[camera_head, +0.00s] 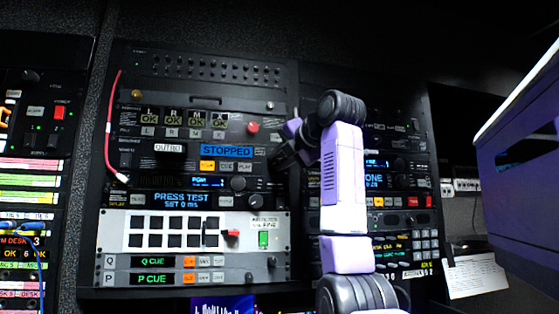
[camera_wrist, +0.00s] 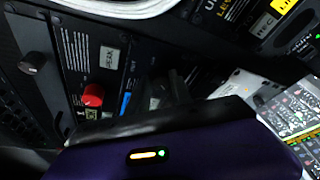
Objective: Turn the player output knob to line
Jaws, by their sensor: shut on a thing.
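The player (camera_head: 226,151) is the black rack unit with a blue STOPPED display and CUE and PLAY buttons, left of centre in the head view. My gripper (camera_head: 277,160) is at the right end of this unit, against its face. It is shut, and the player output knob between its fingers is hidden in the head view. In the wrist view the fingers (camera_wrist: 172,92) are dark and partly cut off by the purple gripper body, so the knob's pointer and its marks cannot be read.
Another black knob (camera_head: 238,183) lies below. A red cable (camera_head: 109,130) hangs at left. A dark purple panel (camera_head: 525,165) juts in at right.

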